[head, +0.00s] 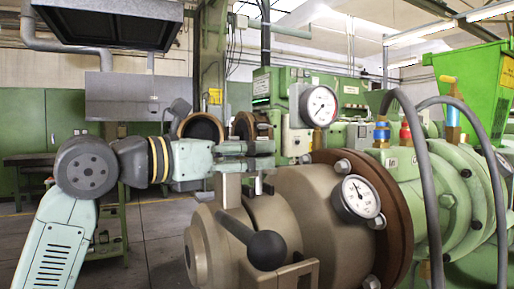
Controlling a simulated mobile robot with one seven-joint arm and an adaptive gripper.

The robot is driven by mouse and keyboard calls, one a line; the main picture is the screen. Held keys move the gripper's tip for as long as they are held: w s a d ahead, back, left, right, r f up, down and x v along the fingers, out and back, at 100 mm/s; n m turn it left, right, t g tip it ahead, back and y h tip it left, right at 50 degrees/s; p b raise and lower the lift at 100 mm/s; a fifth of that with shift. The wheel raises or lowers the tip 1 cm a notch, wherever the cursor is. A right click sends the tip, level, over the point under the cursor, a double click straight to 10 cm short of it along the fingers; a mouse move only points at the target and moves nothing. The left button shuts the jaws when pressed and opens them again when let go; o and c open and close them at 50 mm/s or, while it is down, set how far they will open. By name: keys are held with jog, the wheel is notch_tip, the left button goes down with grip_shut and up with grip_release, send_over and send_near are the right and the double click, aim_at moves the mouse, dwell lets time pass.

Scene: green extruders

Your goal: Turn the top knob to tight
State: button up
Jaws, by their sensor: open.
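My gripper (262,156) points right, its two fingers level and apart, one above the other, with a gap between them. It is above the brown cylindrical extruder head (315,212). A dark lever with a round black knob (267,250) sits on the front of this head, below the gripper. Small upright metal parts (258,186) stand on top of the head, just under the fingers. I cannot tell which part is the top knob; part of the area behind the fingers is hidden. Nothing shows between the fingers.
A white dial gauge (357,198) sticks out from the brown head, and another gauge (319,106) stands behind. Grey hoses (433,190) arch over the green extruder (460,185) at right. A green cabinet (65,135) stands far left. Open floor (165,250) lies left of the head.

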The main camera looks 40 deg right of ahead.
jog(key=shift+d, duration=1.2)
jog(key=shift+c, duration=0.5)
jog(key=c, duration=1.1)
